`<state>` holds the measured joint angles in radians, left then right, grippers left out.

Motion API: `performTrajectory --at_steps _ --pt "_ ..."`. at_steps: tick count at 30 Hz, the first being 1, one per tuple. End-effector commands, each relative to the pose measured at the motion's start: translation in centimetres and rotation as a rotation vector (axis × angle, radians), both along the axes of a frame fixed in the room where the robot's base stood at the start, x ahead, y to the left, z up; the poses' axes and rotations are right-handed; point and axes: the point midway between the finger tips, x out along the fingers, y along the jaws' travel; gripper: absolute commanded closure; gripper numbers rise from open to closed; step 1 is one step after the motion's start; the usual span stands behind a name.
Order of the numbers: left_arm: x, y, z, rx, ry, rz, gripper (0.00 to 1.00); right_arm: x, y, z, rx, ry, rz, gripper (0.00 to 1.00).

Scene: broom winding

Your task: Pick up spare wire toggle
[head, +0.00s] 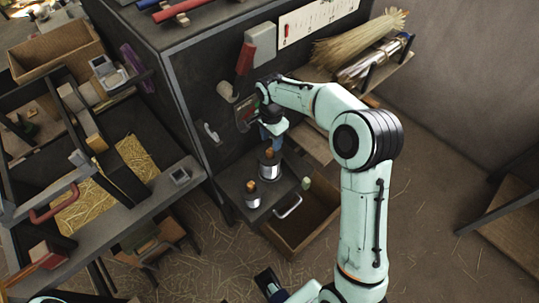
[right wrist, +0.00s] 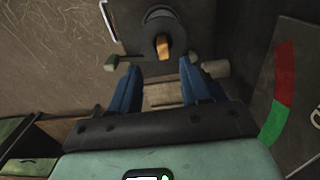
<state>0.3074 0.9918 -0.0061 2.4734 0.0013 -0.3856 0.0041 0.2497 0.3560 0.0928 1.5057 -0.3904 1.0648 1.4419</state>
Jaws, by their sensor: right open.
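My right gripper (head: 272,134) points down beside the cabinet, close to the rear wire spool. In the right wrist view its two blue fingers (right wrist: 160,88) stand apart with nothing clearly held between them. A short pale green peg (head: 307,183), possibly the toggle, is at the right edge of the spool shelf. That peg (right wrist: 114,62) also shows in the right wrist view, just beyond the left finger. A grey-brown cylinder (right wrist: 215,68) lies by the right finger. I cannot tell which piece is the spare toggle.
The rear spool (head: 269,161) and front spool (head: 252,194) stand on the shelf, each with a wooden piece on top. An open wooden drawer (head: 292,240) lies below. A broom head (head: 358,42) rests on the shelf behind my arm.

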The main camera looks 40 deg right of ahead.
Motion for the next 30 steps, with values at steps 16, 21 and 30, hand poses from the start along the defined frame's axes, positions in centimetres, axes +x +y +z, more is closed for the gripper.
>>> performTrajectory --at_steps 16,21,30 --pt "0.0 0.0 -0.3 0.000 -0.002 0.001 1.00 0.5 0.2 -5.3 0.000 0.001 0.000 0.53" --pt "0.0 0.0 -0.3 0.000 -0.002 0.001 1.00 0.5 0.2 -5.3 0.000 0.000 0.000 0.60" --pt "0.0 0.0 -0.3 0.000 -0.002 0.001 1.00 0.5 0.2 -5.2 0.000 0.000 0.000 1.00"
